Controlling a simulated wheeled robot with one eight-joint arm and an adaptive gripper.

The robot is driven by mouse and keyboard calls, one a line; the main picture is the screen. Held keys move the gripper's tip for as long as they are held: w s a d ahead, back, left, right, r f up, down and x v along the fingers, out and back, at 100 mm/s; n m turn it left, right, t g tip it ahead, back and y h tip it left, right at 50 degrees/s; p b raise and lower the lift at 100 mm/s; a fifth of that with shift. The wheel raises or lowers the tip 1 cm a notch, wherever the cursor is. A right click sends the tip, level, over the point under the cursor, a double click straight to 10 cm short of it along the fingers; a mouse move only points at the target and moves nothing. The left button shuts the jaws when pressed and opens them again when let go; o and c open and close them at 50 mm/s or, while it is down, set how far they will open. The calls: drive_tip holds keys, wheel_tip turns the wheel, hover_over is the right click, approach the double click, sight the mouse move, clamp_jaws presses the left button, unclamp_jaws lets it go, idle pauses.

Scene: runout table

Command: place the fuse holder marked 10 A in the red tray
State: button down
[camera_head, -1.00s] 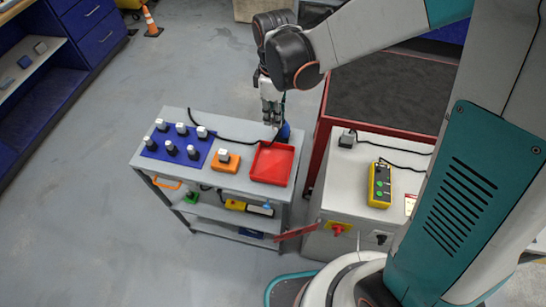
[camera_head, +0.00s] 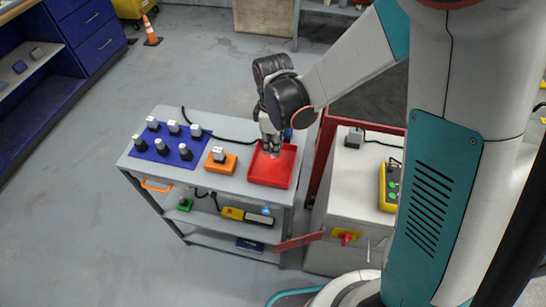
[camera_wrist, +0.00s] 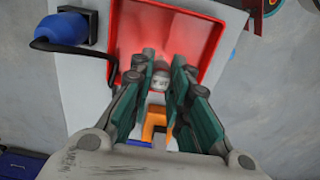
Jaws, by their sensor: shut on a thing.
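My gripper (camera_head: 272,143) is over the red tray (camera_head: 270,179), fingers pointing down. In the wrist view my gripper (camera_wrist: 163,80) is shut on a small grey-white fuse holder (camera_wrist: 160,79), with the red tray (camera_wrist: 200,38) behind it. The marking on the held piece is too small to read, and its sides are partly hidden by the fingers. I cannot tell whether it touches the tray floor. Several dark fuse holders with light tops (camera_head: 161,147) stand on a blue board (camera_head: 152,156) at the left. Another (camera_head: 219,155) sits on an orange block (camera_head: 228,166).
The grey cart (camera_head: 235,186) carries all these, with lower shelves holding small tools. A black cable runs along its back edge. A blue round object (camera_wrist: 66,28) stands beside the tray. A grey cabinet (camera_head: 345,190) with a yellow control box (camera_head: 388,188) stands right of the cart.

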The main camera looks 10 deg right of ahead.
drive_tip(key=shift+f+b, duration=1.35)
drive_tip(key=shift+f, duration=0.75)
drive_tip(key=shift+f, duration=0.15)
drive_tip(key=c, duration=1.5)
unclamp_jaws()
drive_tip(key=shift+c, duration=0.2)
wheel_tip(320, 180, up, 12)
drive_tip(key=p, duration=0.3)
drive_tip(key=shift+r, duration=0.2)
